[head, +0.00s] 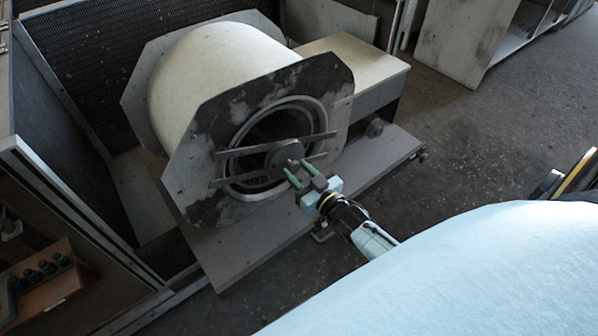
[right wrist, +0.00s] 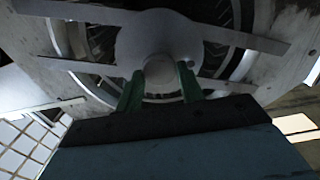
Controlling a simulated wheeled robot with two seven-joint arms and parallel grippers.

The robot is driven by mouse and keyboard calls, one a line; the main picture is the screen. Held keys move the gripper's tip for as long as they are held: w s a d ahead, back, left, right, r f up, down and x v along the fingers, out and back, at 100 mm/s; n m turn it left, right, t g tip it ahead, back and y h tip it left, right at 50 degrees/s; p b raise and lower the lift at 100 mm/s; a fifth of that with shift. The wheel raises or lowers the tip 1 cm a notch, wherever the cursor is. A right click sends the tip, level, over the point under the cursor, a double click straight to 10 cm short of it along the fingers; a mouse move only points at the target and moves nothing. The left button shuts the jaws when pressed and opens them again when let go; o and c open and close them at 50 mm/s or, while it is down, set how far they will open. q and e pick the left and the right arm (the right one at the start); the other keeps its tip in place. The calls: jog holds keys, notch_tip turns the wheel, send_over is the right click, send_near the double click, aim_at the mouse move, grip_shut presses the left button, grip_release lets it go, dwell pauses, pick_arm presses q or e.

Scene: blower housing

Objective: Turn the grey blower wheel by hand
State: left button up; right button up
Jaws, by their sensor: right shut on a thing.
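The blower housing is a cream drum (head: 205,75) with dark, scuffed octagonal end plates (head: 196,180). In its round opening sits the grey blower wheel (right wrist: 101,40), behind two flat crossbars (head: 238,149). A grey round hub (head: 284,152) is at the centre, with a short shaft end (right wrist: 158,70) sticking out. My right gripper (head: 298,166) reaches in from the lower right. Its green fingers stand on both sides of the shaft end and are shut on it. The right wrist view shows the hub (right wrist: 158,38) just beyond the fingertips. My left gripper is not in view.
The housing stands on a grey base plate (head: 250,245). A cream-topped box (head: 350,62) is behind it. Dark mesh panels (head: 90,45) stand at left and back. A wooden box with dark bottles (head: 45,285) is at lower left. Open floor (head: 470,130) lies to the right.

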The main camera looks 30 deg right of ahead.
grip_shut()
jog(key=m+p, duration=0.2)
jog(key=m, duration=0.1)
jog(key=shift+m, duration=0.3)
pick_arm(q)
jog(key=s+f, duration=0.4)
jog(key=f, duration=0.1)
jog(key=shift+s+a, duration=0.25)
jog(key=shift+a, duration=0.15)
pick_arm(e)
jog(key=shift+d+m, duration=0.1)
jog(key=shift+m, duration=0.5)
jog(key=o, duration=1.2)
grip_release()
jog(key=shift+s, duration=0.25)
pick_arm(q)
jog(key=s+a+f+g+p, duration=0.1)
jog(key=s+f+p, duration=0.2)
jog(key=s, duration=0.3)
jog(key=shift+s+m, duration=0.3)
pick_arm(e)
jog(key=s, duration=0.8)
jog(key=s+d, duration=0.1)
jog(key=s, duration=0.4)
